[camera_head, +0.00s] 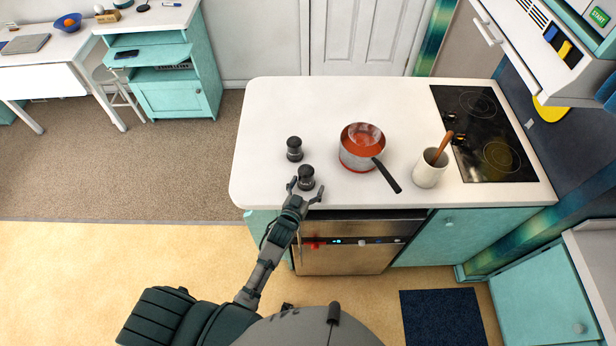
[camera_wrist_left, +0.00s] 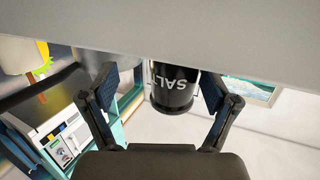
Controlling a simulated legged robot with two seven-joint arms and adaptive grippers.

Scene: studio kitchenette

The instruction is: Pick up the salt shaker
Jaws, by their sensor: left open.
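The salt shaker (camera_head: 306,175), small and dark with a black top, stands upright near the front edge of the white counter. My left gripper (camera_head: 306,188) is open at the shaker's near side. In the left wrist view its two fingers (camera_wrist_left: 160,88) are spread to either side of the shaker, with gaps showing. My right gripper is not in view.
A second dark shaker (camera_head: 294,149) stands just behind. A red-and-steel saucepan (camera_head: 358,160) is to the right, its black handle (camera_head: 387,176) pointing toward the front. Beyond are a white utensil crock (camera_head: 428,172) and a black cooktop (camera_head: 488,150). The counter's left part (camera_head: 258,150) is clear.

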